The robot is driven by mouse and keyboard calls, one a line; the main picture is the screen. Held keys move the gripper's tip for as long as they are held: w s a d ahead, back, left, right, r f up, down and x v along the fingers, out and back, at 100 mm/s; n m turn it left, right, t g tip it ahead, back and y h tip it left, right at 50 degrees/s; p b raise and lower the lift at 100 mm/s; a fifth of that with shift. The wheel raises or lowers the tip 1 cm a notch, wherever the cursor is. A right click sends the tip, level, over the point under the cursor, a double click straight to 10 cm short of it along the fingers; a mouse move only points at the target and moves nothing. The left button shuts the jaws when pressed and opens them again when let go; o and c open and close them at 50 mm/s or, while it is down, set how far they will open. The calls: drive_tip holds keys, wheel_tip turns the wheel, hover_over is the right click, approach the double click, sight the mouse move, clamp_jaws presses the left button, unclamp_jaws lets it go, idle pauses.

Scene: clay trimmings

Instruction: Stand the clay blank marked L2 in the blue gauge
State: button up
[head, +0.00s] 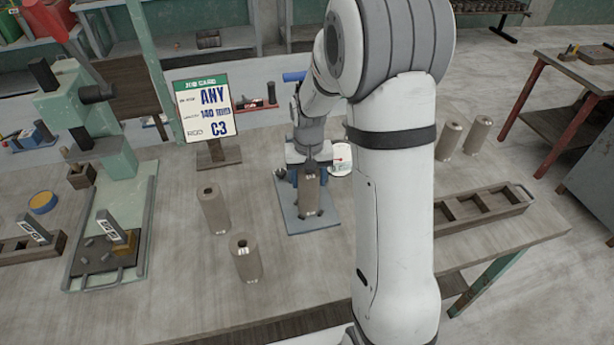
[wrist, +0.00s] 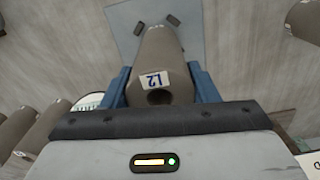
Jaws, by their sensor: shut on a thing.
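The clay blank marked L2 (wrist: 165,52) is a grey-brown cylinder with a hole in its near end and a white label. My gripper (wrist: 160,72) is shut on it, with a blue finger on each side. In the head view the blank (head: 309,195) looks upright below my gripper (head: 309,171), over the blue-grey base plate of the gauge (head: 292,222). The plate also shows beyond the blank in the wrist view (wrist: 118,17). I cannot tell whether the blank's foot touches the plate. My arm hides part of the gauge.
Two blanks stand left of the gauge, one farther back (head: 214,212) and one nearer (head: 246,260). Two more (head: 449,140) stand at the right back. A wooden compartment tray (head: 480,210) lies right. A job card (head: 205,112) and a green press (head: 110,135) stand left.

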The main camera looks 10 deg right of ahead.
drive_tip(key=o, duration=1.4)
drive_tip(key=shift+f, duration=0.1)
wheel_tip(320, 180, up, 11)
drive_tip(key=shift+r+b, duration=0.1)
drive_tip(key=shift+b, duration=0.4)
drive_tip(key=s+r+t, duration=0.1)
drive_tip(key=s, duration=0.6)
drive_tip(key=s+r+n+t, duration=0.1)
drive_tip(key=s, duration=0.6)
drive_tip(key=s+r+t, duration=0.1)
drive_tip(key=s+r, duration=0.1)
drive_tip(key=s, duration=0.5)
drive_tip(key=shift+s+a, duration=0.2)
drive_tip(key=shift+s, duration=0.2)
